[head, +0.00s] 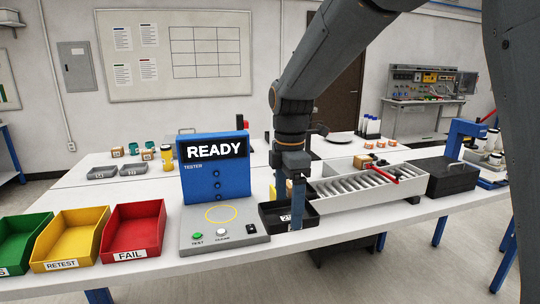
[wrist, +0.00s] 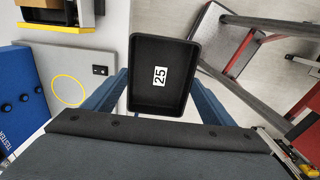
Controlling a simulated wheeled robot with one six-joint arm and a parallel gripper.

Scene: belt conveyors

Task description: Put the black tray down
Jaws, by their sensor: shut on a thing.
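The black tray (head: 270,221) is a shallow open box with a white number label inside, at the front of the white table just right of the tester. In the wrist view the tray (wrist: 143,94) looks empty apart from its label, which reads 25. My gripper (head: 297,207) comes down over it from above. In the wrist view, the blue fingers of my gripper (wrist: 158,98) lie along both sides of the tray and are shut on it. The tray looks level. I cannot tell whether its underside touches the table.
The blue and grey tester (head: 217,170) with a READY screen stands close left. A roller conveyor (head: 325,186) with a red bar (head: 378,170) lies right, then a black case (head: 450,178). Red (head: 133,231), yellow and green bins line the left. The table's front edge is close by.

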